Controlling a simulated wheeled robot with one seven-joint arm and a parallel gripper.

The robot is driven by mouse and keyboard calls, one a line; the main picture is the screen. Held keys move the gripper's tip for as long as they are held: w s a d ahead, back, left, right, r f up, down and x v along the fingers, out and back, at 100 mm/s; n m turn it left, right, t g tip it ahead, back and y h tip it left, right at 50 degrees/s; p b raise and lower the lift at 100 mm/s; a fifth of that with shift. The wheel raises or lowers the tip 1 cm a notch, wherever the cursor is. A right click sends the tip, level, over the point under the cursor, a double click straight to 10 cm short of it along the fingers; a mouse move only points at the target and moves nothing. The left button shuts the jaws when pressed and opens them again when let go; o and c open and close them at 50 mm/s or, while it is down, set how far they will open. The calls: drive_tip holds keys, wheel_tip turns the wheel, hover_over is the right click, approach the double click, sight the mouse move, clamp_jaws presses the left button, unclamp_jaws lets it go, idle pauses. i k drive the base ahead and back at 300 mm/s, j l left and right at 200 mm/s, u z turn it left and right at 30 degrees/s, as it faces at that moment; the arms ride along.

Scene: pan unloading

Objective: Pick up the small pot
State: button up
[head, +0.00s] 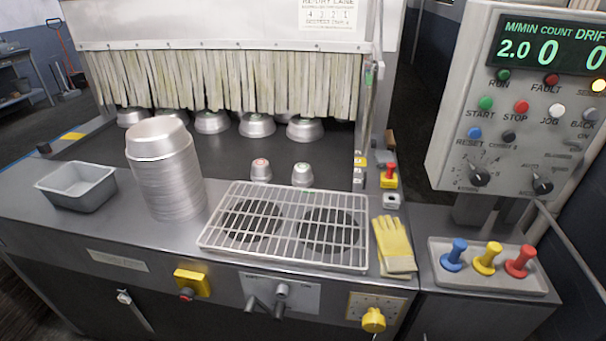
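Two small metal pots stand on the dark surface behind the wire rack, apart from each other. The left small pot (261,171) has a reddish mark on top, and the right small pot (303,175) has a greenish mark. Both look upside down, narrower at the top. I cannot tell which one the task names. My gripper is not in view.
A tall stack of round pans (168,180) stands left of the wire rack (213,234), near a rectangular tin (78,200). Larger pans (256,126) sit under the strip curtain (225,80). Yellow gloves (394,246) and a control panel (520,110) are right.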

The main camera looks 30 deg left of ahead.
sight(260, 172)
drive_tip(key=u, duration=1.45)
